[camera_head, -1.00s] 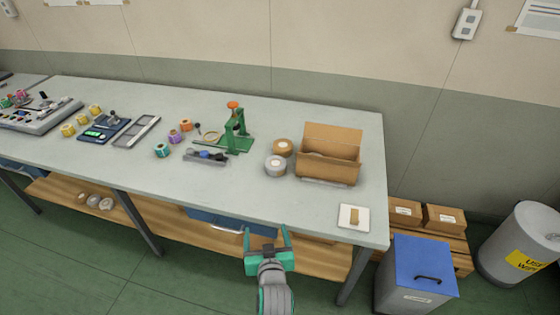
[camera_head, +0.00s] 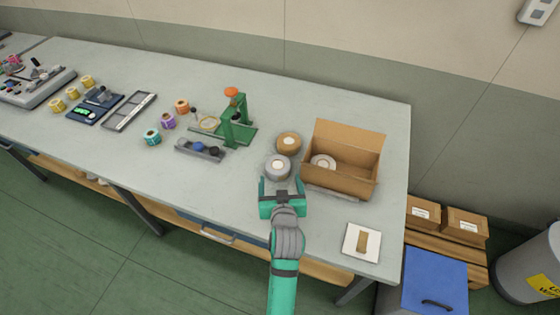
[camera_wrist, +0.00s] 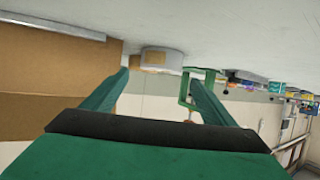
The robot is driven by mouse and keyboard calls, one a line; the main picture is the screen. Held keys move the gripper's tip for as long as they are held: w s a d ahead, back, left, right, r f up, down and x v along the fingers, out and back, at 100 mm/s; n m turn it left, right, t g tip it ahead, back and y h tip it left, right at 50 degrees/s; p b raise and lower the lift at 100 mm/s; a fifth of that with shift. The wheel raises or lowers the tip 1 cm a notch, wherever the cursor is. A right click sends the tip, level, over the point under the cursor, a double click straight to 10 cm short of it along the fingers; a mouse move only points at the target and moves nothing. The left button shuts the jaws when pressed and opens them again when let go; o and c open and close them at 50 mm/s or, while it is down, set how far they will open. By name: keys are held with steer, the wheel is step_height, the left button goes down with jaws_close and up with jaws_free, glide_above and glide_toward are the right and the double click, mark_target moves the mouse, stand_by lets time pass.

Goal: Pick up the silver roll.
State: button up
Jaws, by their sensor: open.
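The silver roll (camera_head: 278,170) lies flat on the workbench (camera_head: 225,180), just in front of a brown tape roll (camera_head: 289,141) and left of an open cardboard box. My gripper (camera_head: 282,184) is open and empty, on the near side of the silver roll, its fingers pointing toward it. In the wrist view, which shows the bench at the top, the silver roll (camera_wrist: 165,61) appears beyond and between my two fingertips (camera_wrist: 158,78). It looks apart from the fingers.
The open cardboard box (camera_head: 340,183), with a pale roll (camera_head: 322,161) inside, stands close on the right. A green stand (camera_head: 236,125) and a grey tray (camera_head: 200,151) are to the left. A white plate (camera_head: 361,242) lies at the front right corner.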

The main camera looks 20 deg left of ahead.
mark_target(278, 170)
steer(key=x, duration=0.6)
steer(key=shift+w, duration=0.25)
steer(key=shift+a+x, duration=0.15)
steer(key=shift+x, duration=0.8)
steer(key=shift+a+x, duration=0.15)
steer(key=shift+x, duration=0.75)
steer(key=shift+s+f, duration=0.1)
steer(key=shift+s, duration=0.05)
steer(key=shift+d, duration=0.1)
steer(key=c, duration=0.9)
